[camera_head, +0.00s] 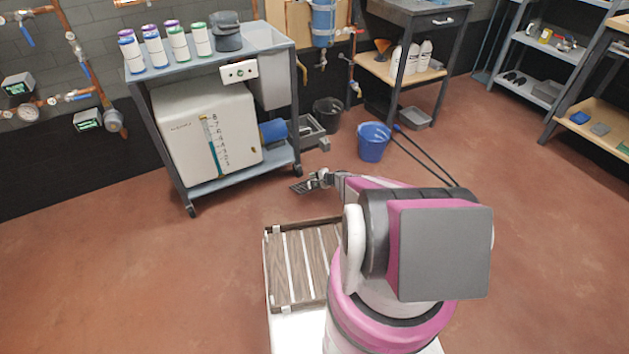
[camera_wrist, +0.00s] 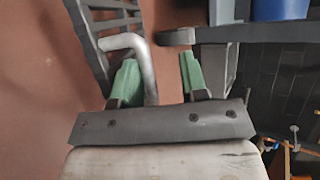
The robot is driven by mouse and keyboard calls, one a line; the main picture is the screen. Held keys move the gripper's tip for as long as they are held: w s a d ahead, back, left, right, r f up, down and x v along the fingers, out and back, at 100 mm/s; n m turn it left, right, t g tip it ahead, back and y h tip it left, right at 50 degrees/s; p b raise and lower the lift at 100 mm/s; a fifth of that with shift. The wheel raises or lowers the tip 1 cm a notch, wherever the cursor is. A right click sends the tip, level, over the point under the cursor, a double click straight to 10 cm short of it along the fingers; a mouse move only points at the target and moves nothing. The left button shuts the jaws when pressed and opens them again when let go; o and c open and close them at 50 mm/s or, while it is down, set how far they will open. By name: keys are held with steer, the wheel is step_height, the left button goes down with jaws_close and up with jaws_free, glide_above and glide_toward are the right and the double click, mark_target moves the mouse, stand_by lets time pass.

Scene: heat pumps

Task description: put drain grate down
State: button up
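The drain grate (camera_head: 301,187) is a small dark slatted plate at the left end of my gripper (camera_head: 321,180) in the head view, in front of the cart. In the wrist view the slatted grate (camera_wrist: 97,38) is at the upper left, tilted, with a bent silver handle (camera_wrist: 146,68) beside it. My gripper (camera_wrist: 160,70) has two green fingers, which stand apart. The handle runs between them, close to the left finger, with a clear gap to the right finger. I cannot tell whether the grate touches the floor.
A grey cart (camera_head: 192,189) stands behind the grate, holding a white tank (camera_head: 205,130) and several cans. A blue bucket (camera_head: 374,142) is on the floor to the right. A wooden slatted tray (camera_head: 302,262) is on my base. Open red floor (camera_head: 150,260) lies left.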

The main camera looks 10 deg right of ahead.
steer(key=r+v, duration=0.1)
steer(key=v, duration=1.1)
steer(key=s+a+r+n+g+h, duration=0.1)
steer(key=s+a+r+n+g, duration=0.3)
steer(key=r, duration=0.5)
steer(key=s+a+r+n+g, duration=0.25)
steer(key=s+a+r, duration=0.35)
steer(key=r, duration=0.3)
steer(key=s+r+n+g+h, duration=0.2)
steer(key=s+r+n+h, duration=0.3)
steer(key=s+r, duration=1)
step_height(320, 180, up, 2)
steer(key=h, duration=0.2)
steer(key=shift+d+r+h, duration=0.2)
steer(key=shift+d+h, duration=0.05)
steer(key=shift+h, duration=0.05)
